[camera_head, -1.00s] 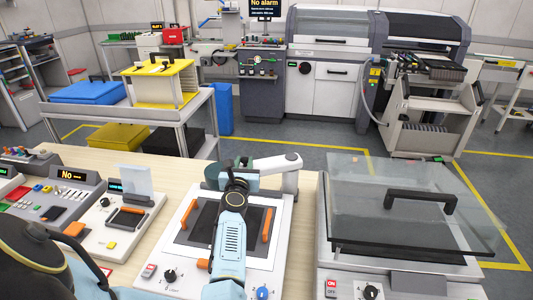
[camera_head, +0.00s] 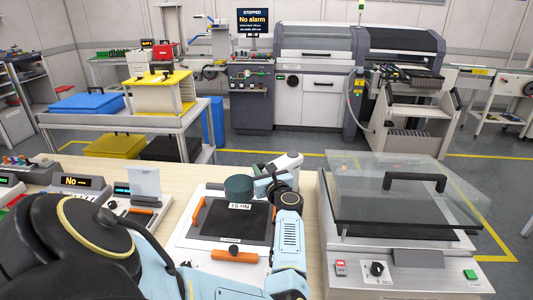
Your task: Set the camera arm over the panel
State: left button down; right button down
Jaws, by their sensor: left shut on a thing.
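The camera arm (camera_head: 290,160) is a white arm on a post at the back right of a white unit (camera_head: 187,232). A dark green cylinder (camera_head: 238,189) is at its free end, by the far edge of the dark panel (camera_head: 228,222), which carries a white label. From this angle I cannot tell how far over the panel the cylinder stands. My left gripper (camera_head: 266,180) is shut on the camera arm just right of the cylinder; my own wrist partly hides its fingers. My right gripper is not in view.
A unit with a raised clear lid (camera_head: 400,195) stands close on the right. A small control box (camera_head: 136,215) and a console (camera_head: 75,185) are on the left. Orange handles (camera_head: 234,255) stick up from the white unit. A bare strip of bench (camera_head: 308,230) lies between the units.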

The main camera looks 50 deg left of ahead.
pick_arm(q)
jog(key=shift+r, duration=0.15)
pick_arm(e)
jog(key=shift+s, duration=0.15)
pick_arm(q)
jog(key=c, duration=1.2)
grip_release()
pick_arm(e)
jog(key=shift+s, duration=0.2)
pick_arm(q)
jog(key=shift+o, duration=0.2)
jog(key=v, duration=0.7)
jog(key=shift+d+p, duration=0.25)
jog(key=shift+p, duration=0.1)
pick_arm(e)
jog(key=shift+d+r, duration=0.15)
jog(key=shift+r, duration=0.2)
